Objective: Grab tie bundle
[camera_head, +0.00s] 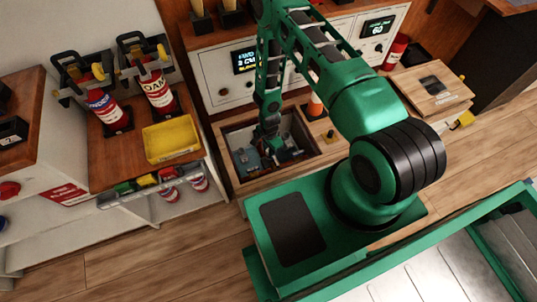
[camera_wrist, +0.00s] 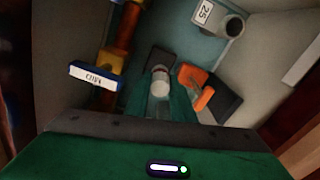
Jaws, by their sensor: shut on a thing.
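My gripper (camera_head: 272,149) reaches down into an open wooden drawer (camera_head: 225,146) below the panel cabinet. In the wrist view its green fingers (camera_wrist: 163,103) are shut on a small pale thing with a faint reddish mark (camera_wrist: 160,82), which looks like the tie bundle. Its lower part lies between the fingers, and I cannot tell whether it touches the drawer floor. In the head view the gripper hides it.
Beside the fingers lie an orange and black item (camera_wrist: 196,88) and a grey round fitting marked 25 (camera_wrist: 231,26). A blue-and-white labelled piece (camera_wrist: 96,76) is at left. The drawer walls are close around. A yellow tray (camera_head: 170,140) stands on the left counter.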

